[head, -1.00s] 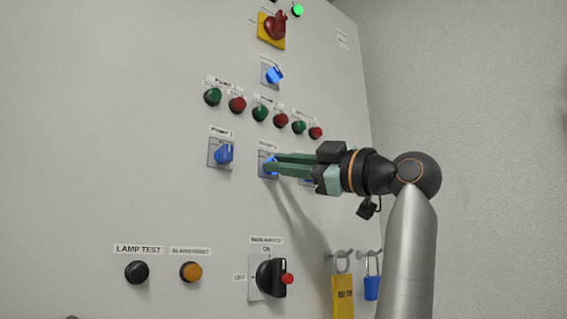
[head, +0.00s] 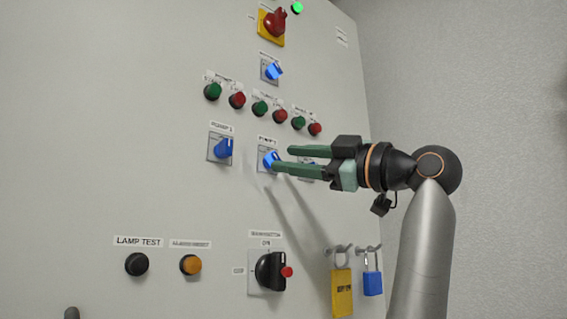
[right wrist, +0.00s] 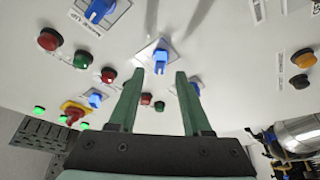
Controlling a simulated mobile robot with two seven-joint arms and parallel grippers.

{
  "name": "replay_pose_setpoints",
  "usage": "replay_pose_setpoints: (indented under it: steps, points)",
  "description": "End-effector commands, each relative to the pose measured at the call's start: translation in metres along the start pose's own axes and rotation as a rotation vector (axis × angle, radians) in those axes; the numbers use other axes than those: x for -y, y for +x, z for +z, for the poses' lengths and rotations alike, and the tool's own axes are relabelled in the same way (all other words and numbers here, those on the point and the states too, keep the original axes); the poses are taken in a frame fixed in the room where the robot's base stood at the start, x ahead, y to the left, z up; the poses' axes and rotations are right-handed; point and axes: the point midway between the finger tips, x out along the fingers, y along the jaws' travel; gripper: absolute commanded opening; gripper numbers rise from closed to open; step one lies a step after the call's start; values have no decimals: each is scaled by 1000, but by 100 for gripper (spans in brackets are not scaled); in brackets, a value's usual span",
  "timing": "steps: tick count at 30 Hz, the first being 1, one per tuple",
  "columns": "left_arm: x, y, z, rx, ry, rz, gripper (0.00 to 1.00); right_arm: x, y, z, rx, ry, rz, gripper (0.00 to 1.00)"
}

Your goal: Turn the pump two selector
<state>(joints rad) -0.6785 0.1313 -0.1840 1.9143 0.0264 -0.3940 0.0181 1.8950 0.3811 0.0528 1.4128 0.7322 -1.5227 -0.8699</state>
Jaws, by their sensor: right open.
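The pump two selector (head: 268,159) is a blue knob on a pale square plate, in the middle of the panel's selector row. It also shows in the right wrist view (right wrist: 160,58), ahead of and between the fingertips. My right gripper (head: 284,158) has green fingers; it is open and empty, just right of the knob. In the right wrist view the gripper (right wrist: 159,72) shows a clear gap between its fingers, and the knob looks apart from both. The blue pump one selector (head: 223,148) is to the left. My left gripper is not in view.
Green and red buttons (head: 260,109) are above. A third selector (head: 307,170) is mostly hidden behind my gripper.

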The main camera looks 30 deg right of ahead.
Motion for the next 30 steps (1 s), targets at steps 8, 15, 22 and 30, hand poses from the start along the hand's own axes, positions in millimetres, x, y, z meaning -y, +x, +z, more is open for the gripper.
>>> replay_pose_setpoints:
  steps: [8,15,22,30]
  points:
    - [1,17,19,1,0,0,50,1,-64,2,-1,-2,5,49]
    - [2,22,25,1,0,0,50,1,-94,1,0,-1,1,49]
    - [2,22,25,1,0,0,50,0,-100,0,-1,0,0,49]
    - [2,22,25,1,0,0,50,0,-99,0,0,0,0,49]
